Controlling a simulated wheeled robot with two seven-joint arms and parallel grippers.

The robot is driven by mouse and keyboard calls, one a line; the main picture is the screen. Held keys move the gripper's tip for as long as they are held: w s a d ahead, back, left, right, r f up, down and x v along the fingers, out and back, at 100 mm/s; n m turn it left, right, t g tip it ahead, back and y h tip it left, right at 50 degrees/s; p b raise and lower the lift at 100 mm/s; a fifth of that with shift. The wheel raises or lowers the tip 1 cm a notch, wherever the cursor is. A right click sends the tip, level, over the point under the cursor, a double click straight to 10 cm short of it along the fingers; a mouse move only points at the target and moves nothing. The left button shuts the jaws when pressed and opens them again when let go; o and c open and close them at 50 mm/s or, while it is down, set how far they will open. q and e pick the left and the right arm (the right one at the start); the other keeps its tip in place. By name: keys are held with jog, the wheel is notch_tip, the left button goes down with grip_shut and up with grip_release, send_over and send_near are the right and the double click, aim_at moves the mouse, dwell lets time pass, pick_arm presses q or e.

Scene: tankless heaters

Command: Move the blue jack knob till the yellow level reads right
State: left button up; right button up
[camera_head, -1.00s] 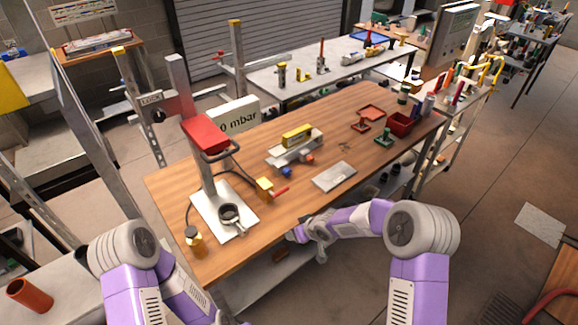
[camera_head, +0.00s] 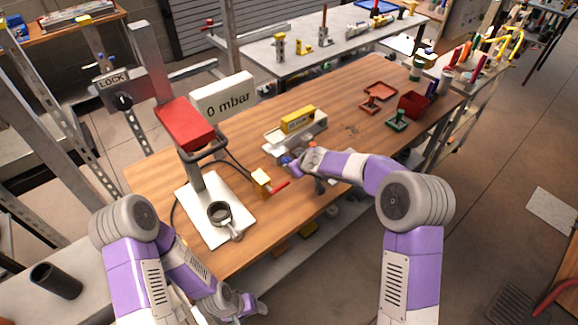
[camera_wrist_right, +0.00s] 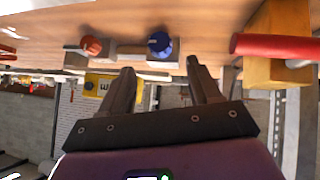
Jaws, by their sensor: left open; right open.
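The yellow level (camera_head: 297,118) lies on a grey metal beam (camera_head: 312,133) on the wooden bench; its reading is too small to tell. The blue jack knob (camera_head: 285,160) is at the beam's front, partly hidden by my right gripper (camera_head: 291,166). In the right wrist view the blue knob (camera_wrist_right: 160,44) is just beyond the open fingers of my right gripper (camera_wrist_right: 160,66), roughly centred between the tips and apparently apart from them. An orange-red knob (camera_wrist_right: 91,46) is beside it, and the level (camera_wrist_right: 98,84) is behind. My left gripper (camera_head: 252,306) is open and empty, low beyond the bench's front edge.
A yellow block with a red lever (camera_head: 263,182) stands close to the knobs. A red-headed press (camera_head: 185,124) on a white plate and a "0 mbar" display (camera_head: 223,97) stand at the left. A red bin (camera_head: 413,104) and green stand (camera_head: 397,121) are at the right.

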aim_at(287, 162)
jog(key=shift+f, duration=0.35)
jog(key=shift+w+a+f, duration=0.15)
jog(key=shift+w+f, duration=0.15)
jog(key=shift+p+x, duration=0.75)
jog(key=shift+x, duration=2.45)
jog(key=shift+c, duration=0.3)
